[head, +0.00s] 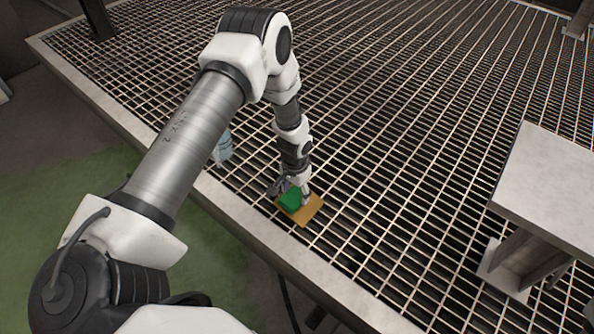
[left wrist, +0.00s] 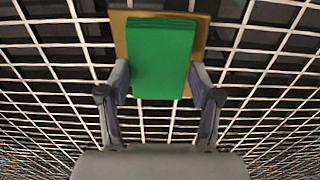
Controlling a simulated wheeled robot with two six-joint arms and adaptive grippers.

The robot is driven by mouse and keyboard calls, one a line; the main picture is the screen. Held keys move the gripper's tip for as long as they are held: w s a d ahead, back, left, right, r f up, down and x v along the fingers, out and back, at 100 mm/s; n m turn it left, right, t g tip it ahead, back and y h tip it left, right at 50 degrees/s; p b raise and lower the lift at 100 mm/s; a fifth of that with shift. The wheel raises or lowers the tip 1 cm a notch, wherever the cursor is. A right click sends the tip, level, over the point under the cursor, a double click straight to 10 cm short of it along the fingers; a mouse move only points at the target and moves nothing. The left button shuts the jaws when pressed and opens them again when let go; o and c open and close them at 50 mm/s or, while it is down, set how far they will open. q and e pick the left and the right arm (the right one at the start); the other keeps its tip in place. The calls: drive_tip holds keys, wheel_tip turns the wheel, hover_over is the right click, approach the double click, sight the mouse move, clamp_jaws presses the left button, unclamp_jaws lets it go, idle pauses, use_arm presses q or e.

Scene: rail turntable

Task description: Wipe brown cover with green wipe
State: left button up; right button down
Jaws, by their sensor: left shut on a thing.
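The brown cover (head: 305,216) is a small flat square lying on the metal grating near its front edge. Its edge also shows behind the wipe in the left wrist view (left wrist: 119,38). The green wipe (head: 291,199) is a block over the cover, covering much of it; it fills the top middle of the left wrist view (left wrist: 160,58). My left gripper (head: 293,188) is shut on the green wipe, with a finger on each side of it. I cannot tell whether the wipe touches the cover. My right gripper is not in view.
The cover lies on a wide metal grating (head: 400,130) with a pale raised border (head: 240,215). A pale bluish container (head: 222,147) stands left of my left gripper, partly behind my arm. A grey metal stand (head: 550,180) is at the right. The grating between is clear.

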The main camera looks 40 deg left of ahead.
use_arm(q)
wheel_tip(320, 180, up, 8)
drive_tip(key=p, duration=0.7)
drive_tip(key=shift+r+p, duration=0.15)
drive_tip(key=shift+p, duration=0.2)
